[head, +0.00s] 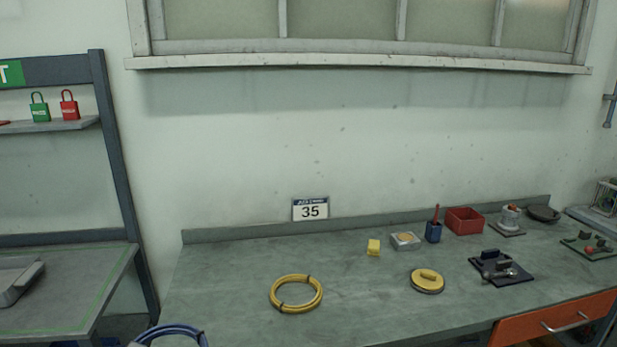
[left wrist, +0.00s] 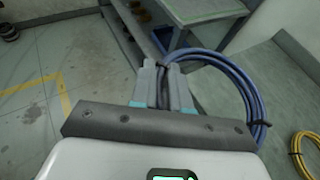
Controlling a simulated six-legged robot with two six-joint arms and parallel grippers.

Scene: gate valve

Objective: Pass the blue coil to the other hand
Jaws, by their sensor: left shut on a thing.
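The blue coil (left wrist: 243,84) is a ring of blue hose with dark ties. In the left wrist view my left gripper (left wrist: 162,68) is shut on one side of it, at a dark tie. The rest of the coil reaches to the right, in front of the bench. In the head view only the top of the blue coil (head: 172,331) shows at the bottom edge, left of the bench. My left gripper is not seen in the head view. My right gripper is in neither view.
A yellow coil (head: 296,294) lies on the grey bench (head: 230,270); it also shows in the left wrist view (left wrist: 304,152). An orange drawer (head: 552,320) is under the bench.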

